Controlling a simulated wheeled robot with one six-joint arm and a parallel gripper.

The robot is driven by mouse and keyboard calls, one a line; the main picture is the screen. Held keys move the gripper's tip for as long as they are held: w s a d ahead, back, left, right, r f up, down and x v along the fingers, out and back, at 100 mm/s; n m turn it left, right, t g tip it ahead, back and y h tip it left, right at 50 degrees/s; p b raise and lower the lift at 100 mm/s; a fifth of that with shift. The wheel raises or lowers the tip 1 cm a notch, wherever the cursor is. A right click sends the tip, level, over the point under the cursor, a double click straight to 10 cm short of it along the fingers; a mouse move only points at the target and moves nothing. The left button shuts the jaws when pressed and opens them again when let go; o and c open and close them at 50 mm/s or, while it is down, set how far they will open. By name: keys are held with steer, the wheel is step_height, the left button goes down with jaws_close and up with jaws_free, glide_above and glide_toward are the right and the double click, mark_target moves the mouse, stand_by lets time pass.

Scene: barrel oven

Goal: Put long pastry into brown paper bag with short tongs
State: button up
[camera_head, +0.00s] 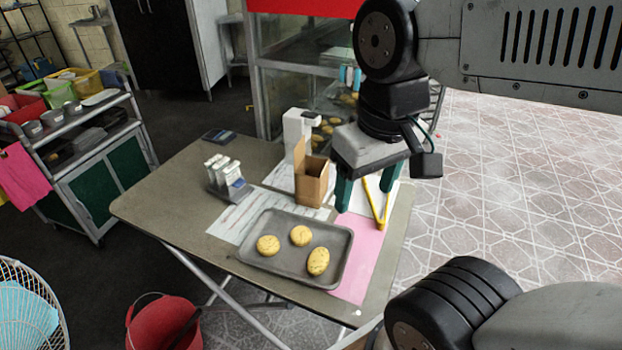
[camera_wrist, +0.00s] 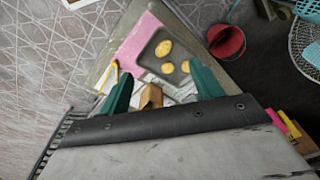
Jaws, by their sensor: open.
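My gripper (camera_head: 370,192) is open and empty, above the right back part of the table; it also shows in the wrist view (camera_wrist: 160,85). The short yellow tongs (camera_head: 377,205) lie just below and right of its fingers, apart from them as far as I can tell. The brown paper bag (camera_head: 311,181) stands upright and open, left of the gripper. A grey tray (camera_head: 262,222) holds three yellow pastries: a longer one (camera_head: 318,261) at the right and two rounder ones (camera_head: 268,245) (camera_head: 300,235). In the wrist view the bag (camera_wrist: 151,96) is partly hidden.
The folding table (camera_head: 160,200) also bears a pink sheet (camera_head: 350,285), a striped paper (camera_head: 230,230), a small container rack (camera_head: 228,180) and a white device (camera_head: 297,128). A glass display case (camera_head: 300,70) stands behind. A red bucket (camera_head: 165,325) is on the floor.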

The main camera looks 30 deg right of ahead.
steer(key=w+d+f+m, duration=0.2)
steer(key=w+d+f, duration=0.25)
steer(key=w, duration=0.55)
steer(key=m, duration=0.5)
glide_above(379, 209)
step_height(379, 209, down, 20)
steer(key=shift+s+a+f+h, duration=0.15)
steer(key=shift+s+a+h, duration=0.2)
steer(key=shift+s+h, duration=0.05)
steer(key=shift+w+d+f, duration=0.15)
steer(key=shift+w+f, duration=0.05)
steer(key=shift+f, duration=2.05)
steer(key=shift+w+d+f, duration=0.1)
steer(key=shift+w+f, duration=0.05)
steer(key=shift+f, duration=2.05)
